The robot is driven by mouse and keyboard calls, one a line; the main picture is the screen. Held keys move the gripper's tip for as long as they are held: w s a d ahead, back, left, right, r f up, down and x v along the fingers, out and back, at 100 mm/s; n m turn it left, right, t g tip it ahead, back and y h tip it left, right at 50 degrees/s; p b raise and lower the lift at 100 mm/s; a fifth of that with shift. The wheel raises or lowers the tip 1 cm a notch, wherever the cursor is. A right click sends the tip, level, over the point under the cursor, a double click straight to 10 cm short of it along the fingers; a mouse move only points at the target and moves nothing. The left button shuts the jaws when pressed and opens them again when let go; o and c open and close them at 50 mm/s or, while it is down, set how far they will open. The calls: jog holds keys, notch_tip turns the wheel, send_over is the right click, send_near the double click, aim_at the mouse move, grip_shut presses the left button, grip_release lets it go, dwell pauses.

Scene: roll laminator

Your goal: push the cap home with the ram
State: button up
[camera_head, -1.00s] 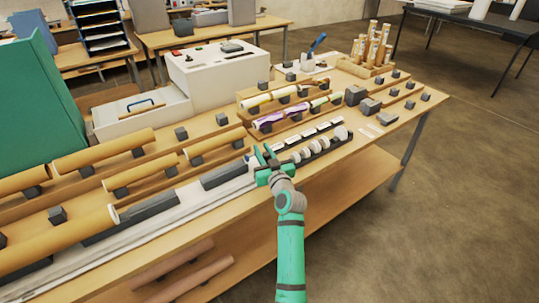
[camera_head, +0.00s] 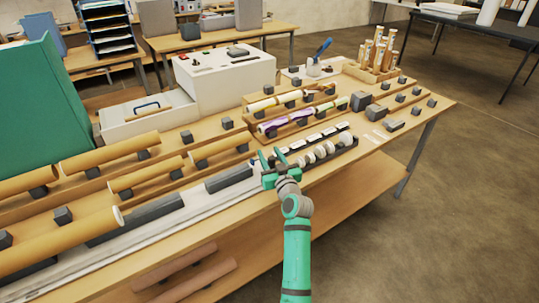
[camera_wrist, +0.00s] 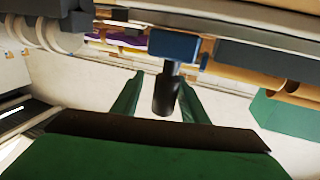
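My gripper (camera_head: 271,157) is over the pale rail (camera_head: 150,235) at the bench's front. In the wrist view, its two green fingers (camera_wrist: 158,97) stand apart on either side of a dark upright handle (camera_wrist: 165,92) below a blue block (camera_wrist: 174,45). A gap shows left of the handle; the right finger is close to it, and contact cannot be told. The block and handle may be the ram. A brown tube (camera_head: 65,237) lies along the rail at left, with a white cap or end (camera_head: 118,216) facing the gripper. How far the cap sits in cannot be told.
A rack of white round pieces (camera_head: 320,152) is just right of the gripper. Dark blocks (camera_head: 229,179) line the rail to the left. Tubes on wooden cradles (camera_head: 222,148) and a white laminator (camera_head: 225,73) stand behind. The floor in front right is clear.

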jog(key=v, duration=1)
jog(key=shift+s, duration=0.2)
jog(key=shift+w, duration=0.1)
